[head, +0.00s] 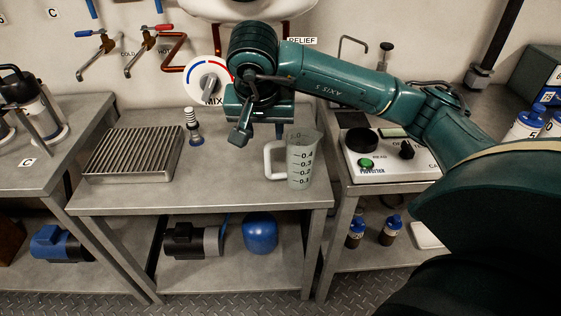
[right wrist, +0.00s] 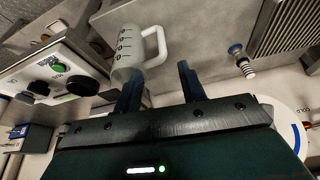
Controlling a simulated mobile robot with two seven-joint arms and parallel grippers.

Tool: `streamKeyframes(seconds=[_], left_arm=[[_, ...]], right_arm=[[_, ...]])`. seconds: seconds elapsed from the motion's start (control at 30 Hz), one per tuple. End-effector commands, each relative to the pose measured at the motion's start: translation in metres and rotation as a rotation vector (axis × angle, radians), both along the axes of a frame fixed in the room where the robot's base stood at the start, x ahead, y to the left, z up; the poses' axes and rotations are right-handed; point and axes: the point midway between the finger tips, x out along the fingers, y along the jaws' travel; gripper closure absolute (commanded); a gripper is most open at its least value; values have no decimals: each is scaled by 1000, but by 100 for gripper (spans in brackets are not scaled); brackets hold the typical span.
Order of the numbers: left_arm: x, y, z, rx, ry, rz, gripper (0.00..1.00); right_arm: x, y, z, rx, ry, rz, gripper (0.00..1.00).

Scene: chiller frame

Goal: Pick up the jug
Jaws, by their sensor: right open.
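The jug (head: 301,165) is a translucent grey-green measuring jug with dark graduation marks. It stands upright near the right front of the middle steel table (head: 215,195), its white handle on the left in the head view. In the right wrist view the jug (right wrist: 128,45) shows beyond the fingertips, its handle to the right. My right gripper (head: 261,134) is open and empty, above the table behind and left of the jug, apart from it. Its two dark fingers (right wrist: 160,82) are spread in the wrist view. My left gripper is not in view.
A ribbed metal block (head: 134,154) and a small metal fitting with a blue base (head: 193,126) stand left of the jug. A white stirrer unit (head: 388,158) with knobs stands on the right table. A mixing dial (head: 208,82) is on the wall. The table front between block and jug is clear.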

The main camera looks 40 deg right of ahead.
Motion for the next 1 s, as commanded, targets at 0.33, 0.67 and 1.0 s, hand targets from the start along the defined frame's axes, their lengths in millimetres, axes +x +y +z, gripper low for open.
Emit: streamKeyframes(seconds=[0.33, 0.67, 1.0], left_arm=[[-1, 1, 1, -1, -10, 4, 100], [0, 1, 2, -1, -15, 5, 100], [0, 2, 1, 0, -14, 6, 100]], right_arm=[[18, -14, -56, 0, 5, -2, 59], [30, -21, -82, 1, 5, -2, 59], [45, -30, -116, 1, 2, 0, 59]])
